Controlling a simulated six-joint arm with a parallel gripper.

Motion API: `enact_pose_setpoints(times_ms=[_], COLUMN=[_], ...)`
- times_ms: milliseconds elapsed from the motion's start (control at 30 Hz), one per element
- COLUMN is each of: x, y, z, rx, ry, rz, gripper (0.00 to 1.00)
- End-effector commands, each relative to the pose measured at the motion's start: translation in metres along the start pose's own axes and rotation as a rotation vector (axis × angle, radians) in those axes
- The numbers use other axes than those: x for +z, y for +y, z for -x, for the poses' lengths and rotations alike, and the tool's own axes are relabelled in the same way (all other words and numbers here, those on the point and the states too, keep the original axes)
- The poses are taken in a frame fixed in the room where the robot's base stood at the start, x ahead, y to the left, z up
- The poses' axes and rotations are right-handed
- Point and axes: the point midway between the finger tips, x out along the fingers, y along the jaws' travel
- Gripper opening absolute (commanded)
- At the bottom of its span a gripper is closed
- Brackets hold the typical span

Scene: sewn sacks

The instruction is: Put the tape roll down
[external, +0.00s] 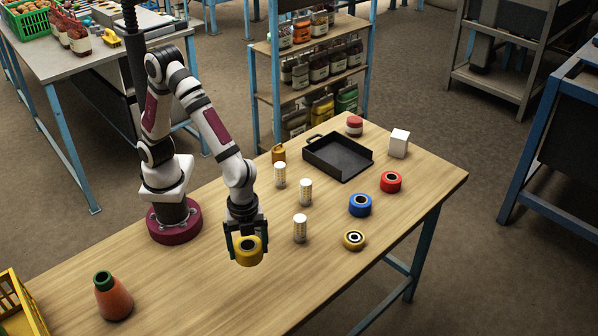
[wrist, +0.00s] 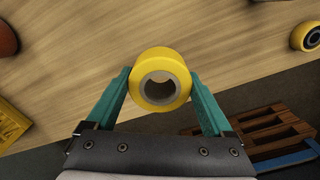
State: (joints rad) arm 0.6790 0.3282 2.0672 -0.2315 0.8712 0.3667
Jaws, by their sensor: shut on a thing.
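A yellow tape roll (external: 248,252) with a pale core is held in my gripper (external: 246,246) near the front edge of the wooden table (external: 205,285). In the wrist view the tape roll (wrist: 161,80) sits between the two teal fingers of my gripper (wrist: 160,88), which touch it on both sides. The roll's hole faces the wrist camera. It looks raised over the table, but the exact height is hard to tell.
A black tray (external: 338,156) is behind. An orange cone-shaped bottle (external: 113,296) and yellow crate (external: 18,305) are left. The table between bottle and gripper is clear.

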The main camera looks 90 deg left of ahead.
Motion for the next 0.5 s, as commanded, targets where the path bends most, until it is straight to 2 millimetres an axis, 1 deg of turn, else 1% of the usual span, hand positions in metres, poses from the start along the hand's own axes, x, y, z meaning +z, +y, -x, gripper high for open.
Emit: enact_pose_setpoints(times_ms=[33,67,100,167,200,267,300,367,400,467,500], x=[0.004,0.006,0.012,0.023,0.033,0.052,0.068,0.096,0.118,0.153,0.179], y=[-0.023,-0.037,-0.056,-0.086,-0.106,-0.138,-0.160,-0.191,-0.211,-0.237,-0.252], z=[0.003,0.004,0.007,0.011,0.014,0.018,0.021,0.026,0.030,0.035,0.038], rx=[0.000,0.000,0.001,0.002,0.003,0.004,0.004,0.005,0.005,0.005,0.004], ry=[0.001,0.002,0.002,0.002,0.003,0.003,0.003,0.004,0.004,0.006,0.005], rz=[0.074,0.122,0.185,0.285,0.357,0.468,0.545,0.666,0.747,0.868,0.945], gripper=[0.31,0.31,0.31,0.31,0.31,0.31,0.31,0.31,0.31,0.31,0.31])
